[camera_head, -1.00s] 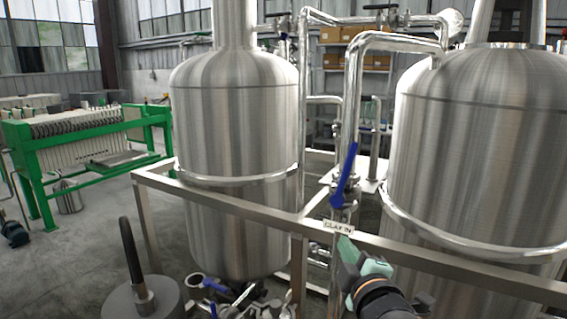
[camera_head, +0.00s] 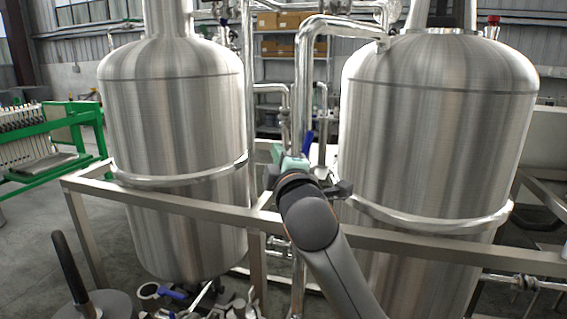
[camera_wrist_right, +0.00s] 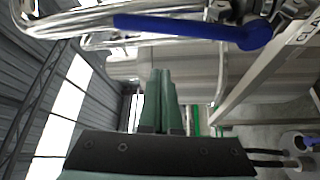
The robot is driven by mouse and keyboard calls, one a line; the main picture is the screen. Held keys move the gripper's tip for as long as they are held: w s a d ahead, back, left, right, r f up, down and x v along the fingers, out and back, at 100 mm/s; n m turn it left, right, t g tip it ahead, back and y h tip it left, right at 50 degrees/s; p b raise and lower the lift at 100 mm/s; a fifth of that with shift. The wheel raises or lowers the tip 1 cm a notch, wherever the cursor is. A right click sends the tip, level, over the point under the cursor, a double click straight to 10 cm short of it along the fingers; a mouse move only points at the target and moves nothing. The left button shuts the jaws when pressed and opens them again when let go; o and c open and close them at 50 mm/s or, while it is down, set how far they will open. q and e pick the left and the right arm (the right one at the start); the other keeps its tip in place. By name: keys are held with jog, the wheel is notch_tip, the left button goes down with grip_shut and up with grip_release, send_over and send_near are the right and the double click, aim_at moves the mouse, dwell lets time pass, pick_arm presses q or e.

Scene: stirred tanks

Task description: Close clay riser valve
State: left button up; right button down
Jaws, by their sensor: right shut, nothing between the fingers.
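The clay riser valve's blue lever (camera_head: 307,142) shows only in part behind my right gripper in the head view. In the right wrist view the long blue lever (camera_wrist_right: 190,27) lies across the top, its pivot end at the right beside a partly cut-off label. My right gripper (camera_head: 279,152) is in front of the riser pipe, with the lever's visible part just to its right. Its green fingers (camera_wrist_right: 160,76) are together and empty, apart from the lever in the wrist picture. The valve body and the label are hidden in the head view. My left gripper is not in view.
A steel frame rail (camera_head: 400,240) runs across in front of two steel tanks, left (camera_head: 175,120) and right (camera_head: 430,130). A vertical riser pipe (camera_head: 303,85) stands between them. Another blue handle (camera_head: 172,293) is low at the left tank's outlet. A green filter press (camera_head: 60,165) stands far left.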

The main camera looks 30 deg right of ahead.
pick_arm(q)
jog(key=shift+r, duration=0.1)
pick_arm(e)
jog(key=shift+s+d+f, duration=0.25)
jog(key=shift+s+d, duration=0.2)
jog(key=shift+d, duration=0.4)
jog(key=shift+s+d+f, duration=0.2)
jog(key=shift+s+d, duration=0.25)
jog(key=shift+d, duration=0.35)
jog(key=shift+d+f, duration=0.1)
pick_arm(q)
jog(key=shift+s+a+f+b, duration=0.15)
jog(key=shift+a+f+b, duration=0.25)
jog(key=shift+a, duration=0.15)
pick_arm(e)
jog(key=shift+s+d+m, duration=0.1)
jog(key=shift+s+m, duration=0.15)
jog(key=shift+m, duration=0.15)
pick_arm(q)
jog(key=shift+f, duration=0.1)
pick_arm(e)
jog(key=shift+t, duration=0.3)
